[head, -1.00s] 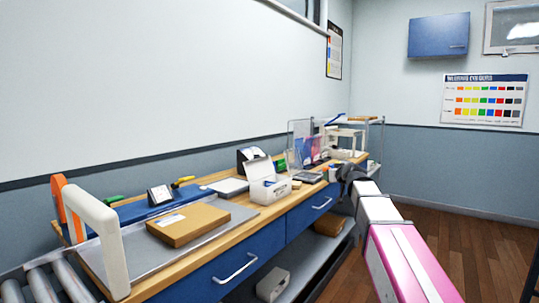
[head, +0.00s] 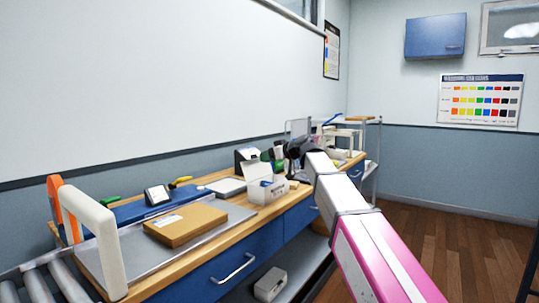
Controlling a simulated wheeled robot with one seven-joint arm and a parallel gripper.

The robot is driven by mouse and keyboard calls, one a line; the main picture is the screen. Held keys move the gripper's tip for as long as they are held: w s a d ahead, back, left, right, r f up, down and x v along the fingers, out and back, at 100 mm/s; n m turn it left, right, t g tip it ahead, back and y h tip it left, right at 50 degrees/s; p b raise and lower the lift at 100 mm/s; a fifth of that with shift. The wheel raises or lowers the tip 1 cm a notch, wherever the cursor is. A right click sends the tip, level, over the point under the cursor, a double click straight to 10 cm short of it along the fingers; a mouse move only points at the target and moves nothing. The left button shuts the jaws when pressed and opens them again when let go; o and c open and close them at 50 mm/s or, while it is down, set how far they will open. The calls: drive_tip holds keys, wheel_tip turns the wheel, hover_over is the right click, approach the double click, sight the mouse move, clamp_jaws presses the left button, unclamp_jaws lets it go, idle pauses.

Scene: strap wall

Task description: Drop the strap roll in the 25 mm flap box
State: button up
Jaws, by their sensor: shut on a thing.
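My gripper (head: 285,158) is small and dark in the head view, over the far half of the bench. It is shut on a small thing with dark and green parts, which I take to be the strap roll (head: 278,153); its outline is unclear. A white box (head: 265,194) with a raised flap stands on the bench, just nearer and lower in the picture than my gripper. The gripper appears above and beyond it. The box's size marking is too small to read, so I cannot tell whether it is the 25 mm one.
A dark-fronted box (head: 245,156) stands behind the white box. A brown carton (head: 186,224) lies on a grey tray at the near left, beside a white arch (head: 97,240). Stands and shelves fill the bench's far end. Open floor lies to the right.

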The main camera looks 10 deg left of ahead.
wheel_tip(320, 180, down, 5)
idle(0.4)
drive_tip(key=o, duration=1)
drive_tip(key=v, duration=1)
drive_tip(key=shift+s+d+r, duration=0.15)
drive_tip(key=shift+s+d, duration=0.05)
drive_tip(key=shift+d, duration=0.15)
